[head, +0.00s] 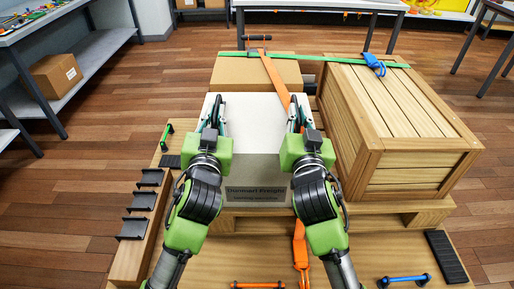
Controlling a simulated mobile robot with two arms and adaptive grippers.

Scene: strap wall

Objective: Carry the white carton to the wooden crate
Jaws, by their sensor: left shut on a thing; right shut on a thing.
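The white carton (254,162) is in the middle of the head view, above or on the wooden pallet; I cannot tell whether it touches it. My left gripper (216,112) is shut on the carton's left side. My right gripper (296,112) is shut on its right side. Dark printing shows low on the carton's near face. The wooden crate (389,175) stands to the right of the carton, with a slatted, closed top. The gripper fingertips are partly hidden by my wrists.
A brown carton (232,72) stands behind the white one. A green strap (310,57) with a blue buckle (374,64) crosses the brown carton and crate. An orange strap (272,75) runs toward the white carton. Shelves with another box (57,75) stand at left.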

